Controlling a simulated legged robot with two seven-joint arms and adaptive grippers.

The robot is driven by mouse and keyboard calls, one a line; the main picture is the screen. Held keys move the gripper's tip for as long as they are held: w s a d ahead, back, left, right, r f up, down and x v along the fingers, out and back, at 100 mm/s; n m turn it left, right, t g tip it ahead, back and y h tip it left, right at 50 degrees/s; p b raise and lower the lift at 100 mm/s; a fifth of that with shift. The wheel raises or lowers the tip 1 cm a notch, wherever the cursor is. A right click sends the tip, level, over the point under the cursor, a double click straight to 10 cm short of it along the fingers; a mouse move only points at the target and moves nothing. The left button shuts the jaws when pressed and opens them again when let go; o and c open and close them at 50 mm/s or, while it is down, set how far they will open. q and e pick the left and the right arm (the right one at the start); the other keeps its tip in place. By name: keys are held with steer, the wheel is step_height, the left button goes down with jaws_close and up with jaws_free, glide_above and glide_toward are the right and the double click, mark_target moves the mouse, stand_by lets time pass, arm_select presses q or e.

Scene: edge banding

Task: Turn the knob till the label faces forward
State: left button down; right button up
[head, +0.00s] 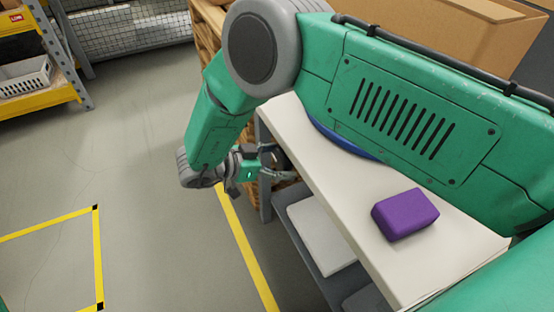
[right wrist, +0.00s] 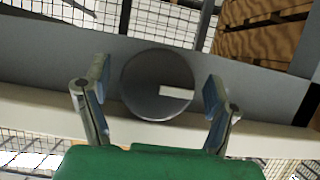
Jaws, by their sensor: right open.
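The knob (right wrist: 150,78) is a round dark grey disc on a grey panel in the right wrist view. Its label (right wrist: 177,92) is a white bar on the right half of the face, lying nearly level and reaching toward the rim. My right gripper (right wrist: 157,88) is open, with one finger on each side of the knob and a visible gap on both sides. In the head view my right gripper (head: 272,164) is at the left end of the white table; the knob is hard to make out there. My left gripper is not in view.
A purple block (head: 405,214) and a partly hidden blue round object (head: 338,139) are on the white table (head: 360,205). Cardboard and wooden boxes stand behind. A yellow shelf (head: 45,103) with a white basket (head: 25,77) is far left. The floor at left is clear.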

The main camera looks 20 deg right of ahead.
steer(key=shift+x, duration=0.9)
steer(key=c, duration=0.8)
steer(key=shift+d+r, duration=0.2)
steer(key=c, duration=0.3)
steer(key=shift+a+r, duration=0.15)
steer(key=shift+a, duration=0.55)
steer(key=shift+c, duration=0.3)
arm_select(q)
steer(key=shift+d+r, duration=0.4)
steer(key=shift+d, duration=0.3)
arm_select(e)
steer(key=shift+o, duration=0.2)
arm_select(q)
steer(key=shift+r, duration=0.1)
arm_select(e)
steer(key=shift+m+t, duration=0.3)
steer(key=shift+c, duration=0.2)
steer(key=shift+o, duration=0.2)
steer(key=shift+m+t+p, duration=0.6)
steer(key=shift+m+p, duration=0.05)
steer(key=shift+m, duration=0.15)
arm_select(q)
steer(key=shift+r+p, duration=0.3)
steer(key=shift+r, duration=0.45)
arm_select(e)
steer(key=shift+w+m+t, duration=0.1)
steer(key=shift+m+t, duration=0.6)
steer(key=shift+m, duration=0.5)
steer(key=shift+c, duration=0.2)
